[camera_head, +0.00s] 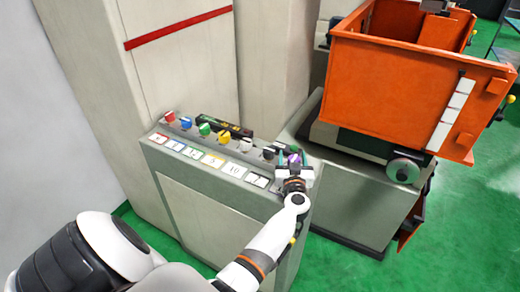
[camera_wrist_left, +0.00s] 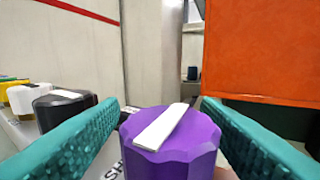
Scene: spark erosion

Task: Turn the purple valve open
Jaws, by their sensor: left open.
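The purple valve (camera_wrist_left: 192,150) is a ribbed round knob with a white bar across its top, set diagonally in the left wrist view. In the head view the purple valve (camera_head: 293,159) is at the right end of a row of coloured knobs, partly hidden by my gripper. My left gripper (camera_wrist_left: 165,125) is open, with one teal finger on each side of the valve. The right finger looks very close to the knob; I cannot tell whether it touches. In the head view my left gripper (camera_head: 293,165) is over the panel's right end. My right gripper is not in view.
A black knob (camera_wrist_left: 64,108) stands just left of the left finger. Red (camera_head: 169,117), green (camera_head: 204,129) and other knobs continue along the grey panel (camera_head: 215,195), with numbered labels in front. An orange tank (camera_head: 400,95) stands close on the right. Tall beige cabinets rise behind.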

